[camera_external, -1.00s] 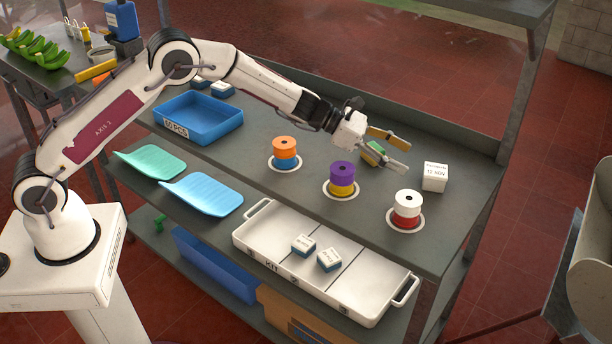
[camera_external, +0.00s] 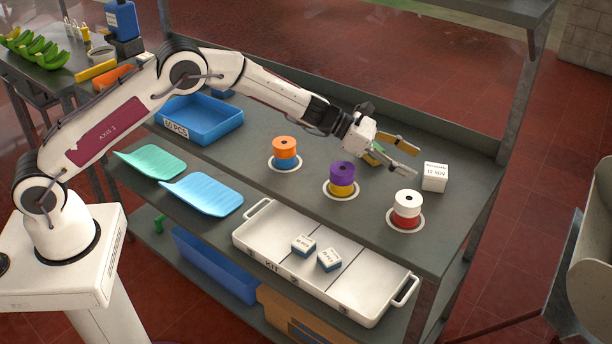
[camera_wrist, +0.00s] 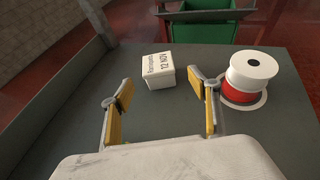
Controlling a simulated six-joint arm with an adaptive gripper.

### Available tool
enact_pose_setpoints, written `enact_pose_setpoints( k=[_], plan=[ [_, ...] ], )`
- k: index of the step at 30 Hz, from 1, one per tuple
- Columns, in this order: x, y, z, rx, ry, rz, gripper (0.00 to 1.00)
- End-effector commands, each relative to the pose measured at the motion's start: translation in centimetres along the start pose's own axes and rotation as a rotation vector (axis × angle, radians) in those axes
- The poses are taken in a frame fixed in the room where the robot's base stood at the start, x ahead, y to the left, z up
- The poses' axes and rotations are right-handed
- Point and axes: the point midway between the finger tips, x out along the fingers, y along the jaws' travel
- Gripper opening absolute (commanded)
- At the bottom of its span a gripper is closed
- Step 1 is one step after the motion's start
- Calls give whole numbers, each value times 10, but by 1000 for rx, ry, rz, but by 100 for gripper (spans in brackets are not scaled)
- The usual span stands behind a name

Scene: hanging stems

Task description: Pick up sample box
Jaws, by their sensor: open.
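A white box (camera_external: 435,177) with a dark printed label including "12 NOV" stands upright on the grey shelf top, near its right end; I take it as the sample box. It also shows in the wrist view (camera_wrist: 158,70), just beyond the fingertips and roughly between their lines. My gripper (camera_external: 416,164) is open and empty, left of the box and above the shelf, with a gap to it. In the wrist view my gripper (camera_wrist: 158,92) shows its two yellow-padded fingers spread wider than the box.
A white-over-red spool (camera_external: 406,210) stands close to the box; it is right of the right finger in the wrist view (camera_wrist: 247,78). A purple-yellow spool (camera_external: 342,180) and an orange-blue spool (camera_external: 285,153) stand further left. A green object (camera_external: 374,158) lies partly hidden behind my gripper.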

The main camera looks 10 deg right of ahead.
Motion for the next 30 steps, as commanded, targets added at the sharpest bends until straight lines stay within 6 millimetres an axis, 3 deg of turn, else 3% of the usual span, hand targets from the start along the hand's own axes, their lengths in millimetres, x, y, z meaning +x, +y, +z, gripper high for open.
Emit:
enact_pose_setpoints(
  k=[10, 30],
  plan=[
    [6, 0, -1, 1, 0, -1, 61],
    [49, 2, -6, 1, -1, 0, 61]
  ],
)
